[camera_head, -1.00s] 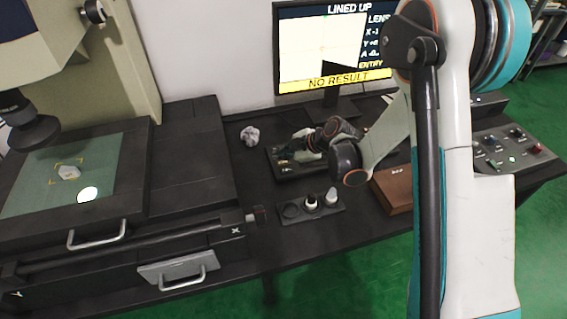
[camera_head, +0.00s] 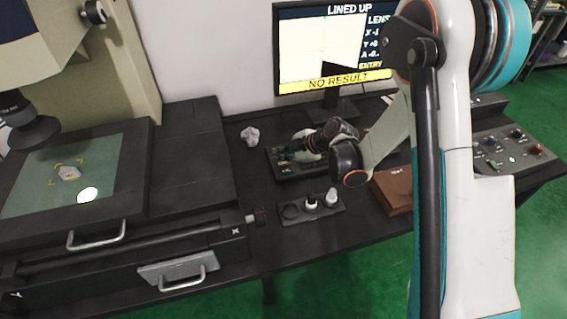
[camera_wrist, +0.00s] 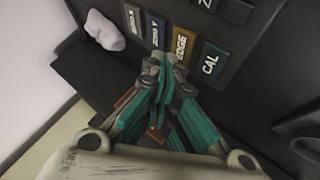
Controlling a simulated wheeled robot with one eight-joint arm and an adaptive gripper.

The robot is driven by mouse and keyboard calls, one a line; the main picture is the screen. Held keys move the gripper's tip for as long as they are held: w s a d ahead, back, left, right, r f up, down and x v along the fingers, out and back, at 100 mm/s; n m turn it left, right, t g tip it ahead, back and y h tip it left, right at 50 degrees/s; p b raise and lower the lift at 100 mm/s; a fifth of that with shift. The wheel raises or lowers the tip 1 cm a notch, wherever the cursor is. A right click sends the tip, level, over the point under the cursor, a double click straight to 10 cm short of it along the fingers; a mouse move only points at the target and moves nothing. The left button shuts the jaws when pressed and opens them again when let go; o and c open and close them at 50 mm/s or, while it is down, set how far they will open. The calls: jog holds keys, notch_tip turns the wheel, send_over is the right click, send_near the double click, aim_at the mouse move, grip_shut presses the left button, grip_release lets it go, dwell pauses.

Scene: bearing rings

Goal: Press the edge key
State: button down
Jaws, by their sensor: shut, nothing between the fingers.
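The edge key (camera_wrist: 182,44) is a brown-gold key lettered EDGE in the wrist view, between the ZERO Y key (camera_wrist: 156,30) and the blue CAL key (camera_wrist: 210,62). My gripper (camera_wrist: 165,60) is shut and empty, with teal fingers. Its tips overlap the lower left end of the edge key in the picture. I cannot tell whether they touch it. In the head view, my gripper (camera_head: 287,153) is over the dark key panel (camera_head: 285,173) and hides most of its keys.
A crumpled grey cloth (camera_head: 250,135) lies left of the panel. A holder (camera_head: 290,212) with small pieces stands in front, and a brown box (camera_head: 393,192) to the right. The monitor (camera_head: 335,50) behind reads LINED UP and NO RESULT.

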aim_at(282, 165)
jog(key=shift+f, duration=0.1)
jog(key=shift+f, duration=0.35)
jog(key=shift+f, duration=0.3)
dwell(0.6)
jog(key=shift+r, duration=0.75)
jog(key=shift+r+p, duration=1.5)
jog(key=shift+r, duration=1)
